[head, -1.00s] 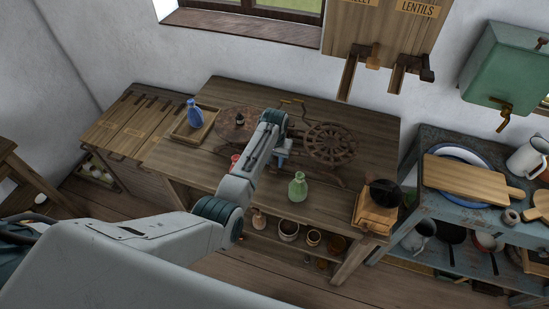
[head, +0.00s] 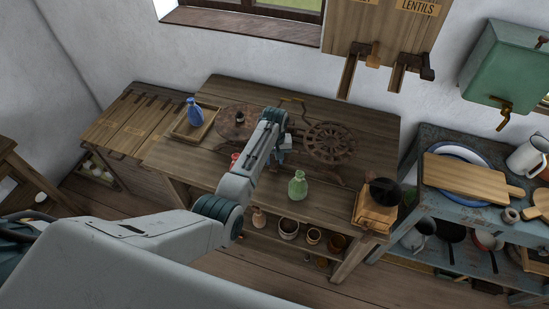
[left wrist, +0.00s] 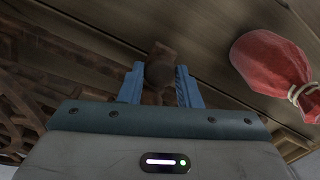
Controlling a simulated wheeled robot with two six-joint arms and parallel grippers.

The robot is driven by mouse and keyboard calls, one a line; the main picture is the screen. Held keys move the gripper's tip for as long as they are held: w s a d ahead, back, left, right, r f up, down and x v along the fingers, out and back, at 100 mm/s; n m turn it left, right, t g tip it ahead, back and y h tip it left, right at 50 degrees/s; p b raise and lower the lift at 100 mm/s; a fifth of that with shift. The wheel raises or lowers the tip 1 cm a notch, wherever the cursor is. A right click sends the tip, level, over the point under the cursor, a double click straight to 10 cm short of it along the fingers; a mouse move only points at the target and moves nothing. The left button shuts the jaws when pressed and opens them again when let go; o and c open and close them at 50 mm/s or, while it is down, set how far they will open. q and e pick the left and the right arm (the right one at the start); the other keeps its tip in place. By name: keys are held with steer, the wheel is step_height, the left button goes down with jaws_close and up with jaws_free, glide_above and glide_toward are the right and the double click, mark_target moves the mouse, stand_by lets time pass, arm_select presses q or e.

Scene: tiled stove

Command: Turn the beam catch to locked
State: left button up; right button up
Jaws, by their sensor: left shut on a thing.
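My left gripper (head: 280,157) is low over the wooden table, at the near side of a dark wooden device with a spoked wheel (head: 330,143). In the left wrist view its two blue fingers (left wrist: 160,88) stand on either side of a brown wooden knob-like part (left wrist: 160,68), and it is shut on that part. The part looks like the beam catch, but its turned position cannot be read. In the head view the arm and gripper hide it. My right gripper is not in view.
A red pouch (left wrist: 271,72) lies close beside the gripper. A green bottle (head: 298,185) stands to its right, and a grinder (head: 376,208) at the table's right corner. A blue bottle (head: 194,113) stands in a tray at the left.

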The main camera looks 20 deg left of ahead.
mark_target(274, 160)
arm_select(q)
steer(key=shift+w+r, duration=0.1)
steer(key=o, duration=1)
steer(key=shift+c, duration=0.2)
step_height(274, 160, up, 11)
steer(key=b, duration=0.3)
